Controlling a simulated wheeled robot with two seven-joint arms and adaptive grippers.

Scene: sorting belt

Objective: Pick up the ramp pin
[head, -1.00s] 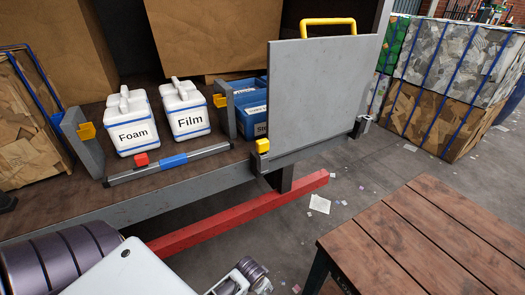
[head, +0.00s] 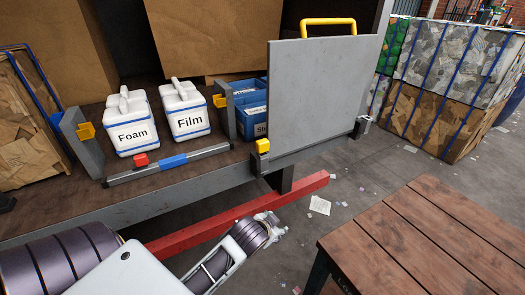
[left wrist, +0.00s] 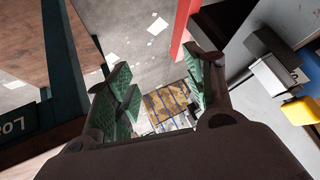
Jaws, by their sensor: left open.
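The grey ramp board (head: 320,95) stands upright at the end of the bench, with a yellow handle on top. A yellow block (head: 262,146) sits at its lower left corner on a dark bracket; I take it for the ramp pin, but cannot be sure. A yellow piece (left wrist: 302,110) on a grey part shows at the right edge of the left wrist view, outside the fingers. My left gripper (head: 272,224) is below and in front of that corner, over the red beam. In the left wrist view its green-padded fingers (left wrist: 160,88) are apart and empty. My right gripper is not shown.
White Foam (head: 132,132) and Film (head: 188,120) containers and blue bins (head: 250,90) stand on the bench. A grey bar with red and blue parts (head: 172,161) lies along its edge. A red beam (head: 195,236) runs below. A wooden table (head: 430,235) stands right.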

